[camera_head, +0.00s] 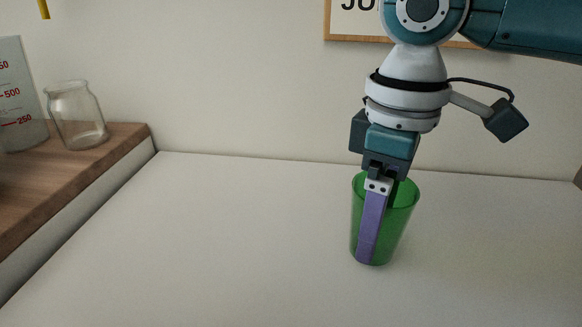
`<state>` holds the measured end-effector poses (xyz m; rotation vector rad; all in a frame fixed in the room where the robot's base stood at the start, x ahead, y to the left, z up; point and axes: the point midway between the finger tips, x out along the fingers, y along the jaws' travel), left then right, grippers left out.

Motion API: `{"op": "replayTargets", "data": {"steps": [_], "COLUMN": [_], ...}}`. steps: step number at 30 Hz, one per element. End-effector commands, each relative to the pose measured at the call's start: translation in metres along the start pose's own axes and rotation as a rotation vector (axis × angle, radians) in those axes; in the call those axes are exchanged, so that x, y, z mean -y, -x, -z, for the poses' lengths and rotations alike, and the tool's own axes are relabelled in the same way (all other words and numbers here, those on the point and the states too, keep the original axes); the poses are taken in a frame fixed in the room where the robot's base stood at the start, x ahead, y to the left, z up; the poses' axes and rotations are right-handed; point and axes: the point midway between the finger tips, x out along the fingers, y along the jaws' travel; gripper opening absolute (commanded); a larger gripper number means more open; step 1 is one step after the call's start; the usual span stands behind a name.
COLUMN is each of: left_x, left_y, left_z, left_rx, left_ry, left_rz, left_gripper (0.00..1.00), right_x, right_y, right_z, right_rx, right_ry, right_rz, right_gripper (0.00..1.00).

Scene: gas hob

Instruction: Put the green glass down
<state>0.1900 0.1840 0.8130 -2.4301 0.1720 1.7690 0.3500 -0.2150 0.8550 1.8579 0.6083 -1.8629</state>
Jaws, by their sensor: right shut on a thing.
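The green glass (401,222) is upright at the right of the middle, over the white counter (240,230). My right gripper (370,250) comes down from above and is shut on the glass. One purple finger runs down the front of the glass's outside; the other finger is largely hidden. I cannot tell whether the base of the glass touches the counter. My left gripper is not in view.
A wooden shelf (70,170) at the left holds a clear glass jar (78,115) and a measuring beaker (18,95). A framed sign (350,22) hangs on the back wall. The counter around the glass is clear.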

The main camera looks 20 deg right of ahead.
Motion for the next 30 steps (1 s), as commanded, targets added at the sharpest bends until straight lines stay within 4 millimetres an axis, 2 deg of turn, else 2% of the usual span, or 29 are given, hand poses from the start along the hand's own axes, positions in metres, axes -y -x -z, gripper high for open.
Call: {"op": "replayTargets", "data": {"steps": [6,7,9,10,19,23,30], "left_x": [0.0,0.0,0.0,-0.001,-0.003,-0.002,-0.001], "left_y": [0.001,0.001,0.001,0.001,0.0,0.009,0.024], "left_z": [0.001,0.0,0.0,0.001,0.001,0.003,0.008], "left_rx": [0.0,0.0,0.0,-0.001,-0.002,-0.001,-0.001], "left_ry": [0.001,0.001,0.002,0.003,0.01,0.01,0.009], "left_rz": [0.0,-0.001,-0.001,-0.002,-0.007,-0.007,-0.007], "left_gripper": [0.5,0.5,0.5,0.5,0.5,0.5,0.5], "right_x": [0.0,0.0,0.0,0.0,0.0,-0.001,-0.001], "right_y": [-0.002,-0.002,-0.002,-0.002,0.002,0.023,0.079], "right_z": [0.0,0.0,0.0,0.0,0.0,0.001,0.001], "right_rx": [0.0,0.0,0.0,0.0,-0.002,-0.004,-0.004], "right_ry": [0.0,0.0,0.0,0.0,0.0,-0.001,-0.001], "right_rz": [0.0,-0.001,-0.001,-0.001,-0.001,-0.002,-0.001], "right_gripper": [0.19,0.89,0.97,1.0,1.0,1.0,1.0]}}
